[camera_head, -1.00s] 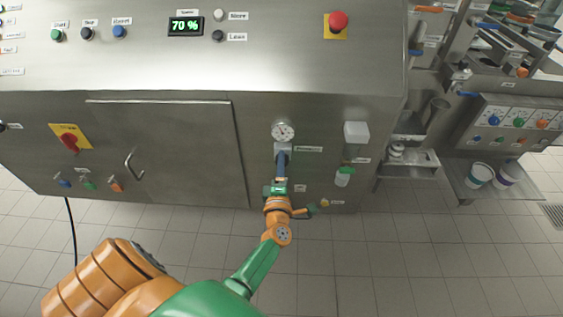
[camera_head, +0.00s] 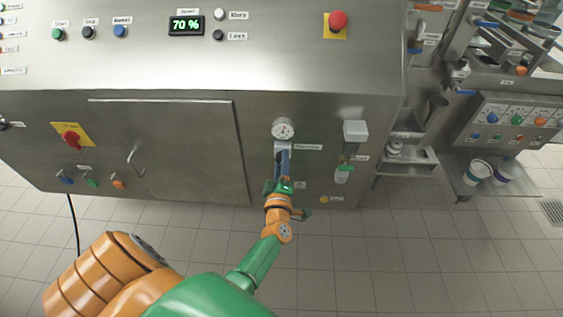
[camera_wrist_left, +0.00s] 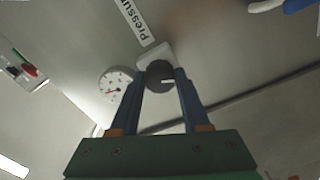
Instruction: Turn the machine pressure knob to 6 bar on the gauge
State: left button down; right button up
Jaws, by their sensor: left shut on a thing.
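The pressure gauge (camera_head: 283,129) is a round white dial on the machine's front panel; it also shows in the left wrist view (camera_wrist_left: 115,87) with a red needle. The scale is too small to read. Just below it in the head view is the pressure knob, mostly hidden by my gripper; in the left wrist view the dark round knob (camera_wrist_left: 160,74) sits between the fingertips. My left gripper (camera_head: 283,154) is shut on this knob, its blue fingers on either side of it (camera_wrist_left: 161,80). My right gripper is not in view.
A clear filter bowl unit (camera_head: 355,132) hangs to the right of the gauge. A cabinet door with a handle (camera_head: 135,158) is to the left. A red emergency button (camera_head: 338,20) is above. The floor in front is clear.

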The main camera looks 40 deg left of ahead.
pick_arm(q)
jog(key=shift+c, duration=1.9)
grip_release()
jog(key=p+v, duration=0.2)
jog(key=v, duration=0.5)
